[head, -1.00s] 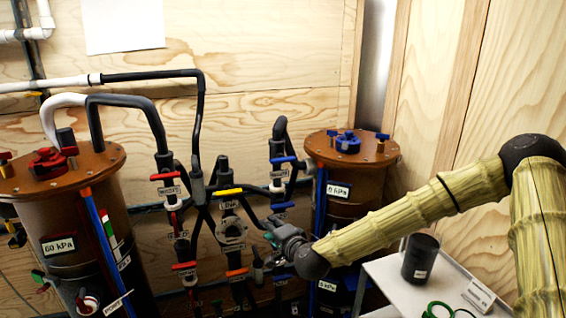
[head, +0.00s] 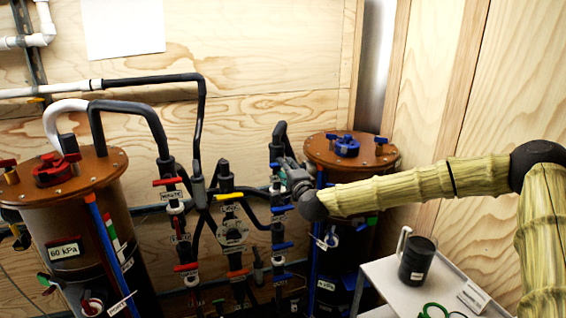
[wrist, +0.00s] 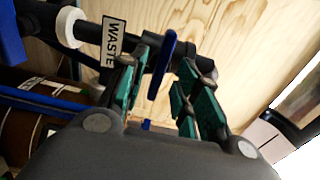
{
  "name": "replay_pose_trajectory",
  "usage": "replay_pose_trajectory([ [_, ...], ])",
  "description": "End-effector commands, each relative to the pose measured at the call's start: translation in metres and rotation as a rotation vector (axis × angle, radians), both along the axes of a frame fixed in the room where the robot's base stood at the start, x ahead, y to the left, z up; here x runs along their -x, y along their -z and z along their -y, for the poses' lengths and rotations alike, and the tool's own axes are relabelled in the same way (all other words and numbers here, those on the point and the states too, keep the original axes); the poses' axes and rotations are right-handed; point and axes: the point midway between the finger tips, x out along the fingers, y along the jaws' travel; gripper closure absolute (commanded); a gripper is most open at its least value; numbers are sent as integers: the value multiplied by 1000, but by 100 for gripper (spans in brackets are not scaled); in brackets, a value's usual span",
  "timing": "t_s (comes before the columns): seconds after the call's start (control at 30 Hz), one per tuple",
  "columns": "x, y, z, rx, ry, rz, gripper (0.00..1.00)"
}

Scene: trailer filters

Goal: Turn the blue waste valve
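The blue waste valve handle (wrist: 163,62) shows in the wrist view, beside a white label (wrist: 114,40) reading WASTE on a dark pipe. My gripper (wrist: 168,78) has green finger pads, one on each side of the handle. The fingers stand apart, with visible gaps to the blue handle, so it is open around it. In the head view my gripper (head: 287,172) is at the upper part of the right-hand valve column. It hides the label and much of the top blue handle (head: 275,165) there.
More blue handles (head: 282,246) sit lower on the same column. A yellow-handled valve (head: 229,196) and red-handled valves (head: 167,182) stand to the left. A brown tank (head: 345,158) with a blue knob is close to the right. A grey cart (head: 385,285) holds a black mug (head: 417,262).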

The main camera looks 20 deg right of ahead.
Motion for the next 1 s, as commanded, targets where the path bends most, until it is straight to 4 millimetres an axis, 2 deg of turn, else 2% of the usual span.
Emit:
replay_pose_trajectory([
  [0.1, -15, -1, 0, 0, 1, 0, 68],
  [0.3, -30, 0, -1, 1, 0, 0, 68],
  [0.63, -33, 1, -1, 0, 0, 0, 68],
  [0.67, -33, 1, -1, 0, 0, 0, 70],
  [0.83, -33, 1, -1, 0, 0, 0, 100],
  [1.0, -33, 1, -1, 0, 0, -1, 100],
])
